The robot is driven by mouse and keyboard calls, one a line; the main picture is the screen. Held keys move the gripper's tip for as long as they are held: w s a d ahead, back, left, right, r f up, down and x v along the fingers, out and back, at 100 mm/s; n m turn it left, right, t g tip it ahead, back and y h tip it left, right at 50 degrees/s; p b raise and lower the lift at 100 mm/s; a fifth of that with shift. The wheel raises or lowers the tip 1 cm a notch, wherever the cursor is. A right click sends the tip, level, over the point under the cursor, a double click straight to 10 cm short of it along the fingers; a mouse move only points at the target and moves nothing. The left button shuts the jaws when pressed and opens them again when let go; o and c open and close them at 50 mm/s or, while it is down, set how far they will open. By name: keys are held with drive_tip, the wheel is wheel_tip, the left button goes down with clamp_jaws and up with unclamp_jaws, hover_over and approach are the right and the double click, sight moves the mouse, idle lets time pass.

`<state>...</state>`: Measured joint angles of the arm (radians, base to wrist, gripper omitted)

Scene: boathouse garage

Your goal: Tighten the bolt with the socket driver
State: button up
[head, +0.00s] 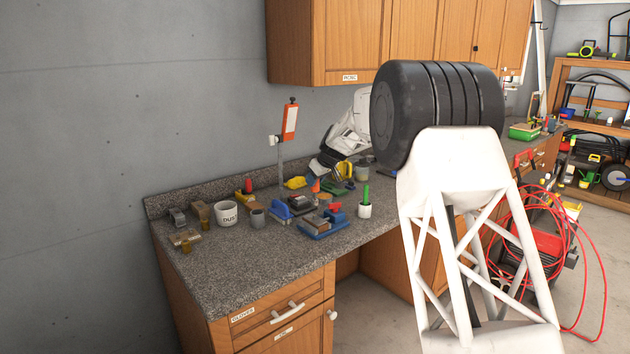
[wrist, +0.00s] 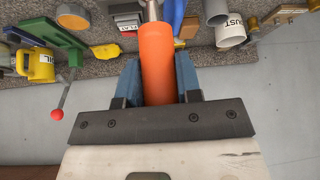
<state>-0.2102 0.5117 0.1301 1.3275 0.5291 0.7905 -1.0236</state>
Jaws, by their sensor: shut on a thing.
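My gripper (wrist: 158,78) is shut on the orange handle of the socket driver (wrist: 157,52), which sits between its two blue fingers. The driver's grey metal shaft (wrist: 152,10) runs out past the top edge of the wrist view, so its socket end is hidden there. In the head view a small piece of the orange handle (head: 316,186) shows below my gripper, above the workbench (head: 265,258). I cannot make out the bolt in either view.
A blue-based block with red on it (head: 322,224), a white cup with a green-handled item (head: 364,208), and a white DUST cup (head: 226,214) stand on the bench. A tall orange-topped post (head: 289,122) stands behind. The bench's front left is clear.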

sight(314, 189)
drive_tip(key=shift+f, duration=0.1)
idle(0.4)
drive_tip(key=m+h, duration=0.1)
drive_tip(key=m, duration=0.1)
drive_tip(key=f+m+t, duration=0.1)
drive_tip(key=m, duration=0.1)
drive_tip(key=shift+s+d+t+h, duration=0.1)
drive_tip(key=shift+d+t+h, duration=0.05)
drive_tip(key=shift+t+h, duration=0.2)
drive_tip(key=shift+r+m+t+h, duration=0.1)
drive_tip(key=shift+m+t+h, duration=0.1)
drive_tip(key=shift+m+h, duration=0.55)
drive_tip(key=shift+m+t+h, duration=0.15)
drive_tip(key=shift+m+h, duration=0.05)
drive_tip(key=shift+m, duration=0.95)
drive_tip(key=shift+a+f, duration=0.2)
drive_tip(key=shift+f, duration=0.95)
drive_tip(key=shift+f, duration=1.1)
drive_tip(key=shift+m+h, duration=0.6)
drive_tip(key=shift+m, duration=0.4)
drive_tip(key=shift+m+h, duration=0.5)
drive_tip(key=shift+m, duration=0.4)
